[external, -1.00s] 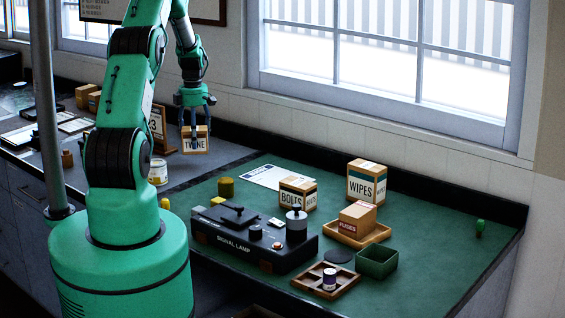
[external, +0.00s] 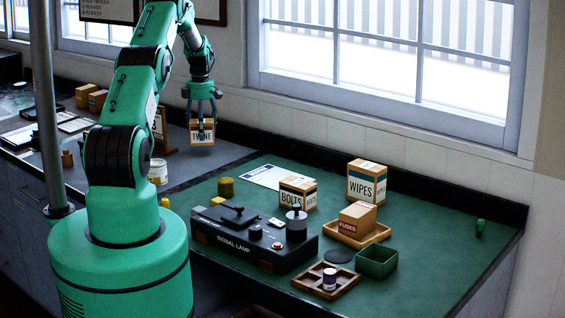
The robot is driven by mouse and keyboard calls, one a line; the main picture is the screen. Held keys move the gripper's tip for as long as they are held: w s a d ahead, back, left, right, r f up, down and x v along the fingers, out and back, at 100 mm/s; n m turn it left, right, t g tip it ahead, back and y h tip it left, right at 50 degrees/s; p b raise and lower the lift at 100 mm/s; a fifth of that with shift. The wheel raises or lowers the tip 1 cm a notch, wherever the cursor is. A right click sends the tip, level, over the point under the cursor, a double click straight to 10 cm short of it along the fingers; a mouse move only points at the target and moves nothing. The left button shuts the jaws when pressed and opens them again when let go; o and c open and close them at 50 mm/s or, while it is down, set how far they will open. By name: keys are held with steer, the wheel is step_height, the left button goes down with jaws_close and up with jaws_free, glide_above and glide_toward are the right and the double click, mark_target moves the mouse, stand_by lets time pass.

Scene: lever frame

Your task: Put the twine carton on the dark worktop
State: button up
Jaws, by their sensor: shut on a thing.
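The twine carton (external: 202,132) is a small tan box with a white label reading TWINE. My gripper (external: 202,117) is shut on its upper part from above and holds it upright. In the picture the carton overlaps the far part of the dark grey worktop (external: 225,153), left of the green worktop (external: 410,215). It looks raised above the surface, but the exact gap is hard to tell. My arm hides part of the dark worktop.
A white tin (external: 158,172) and a numbered sign (external: 158,128) stand left of the carton. The green worktop holds a bolts carton (external: 291,193), a wipes carton (external: 366,184), a signal lamp box (external: 250,240) and trays. Dark worktop right of the carton looks clear.

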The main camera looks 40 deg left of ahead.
steer(key=shift+w+a+f, duration=0.1)
steer(key=shift+w+a, duration=0.5)
steer(key=shift+w, duration=0.3)
steer(key=shift+w+a+f, duration=0.1)
steer(key=shift+w+a, duration=0.45)
steer(key=shift+w, duration=0.35)
steer(key=shift+f, duration=1.7)
steer(key=shift+f, duration=0.15)
steer(key=o, duration=1.7)
step_height(320, 180, up, 12)
steer(key=shift+r, duration=0.1)
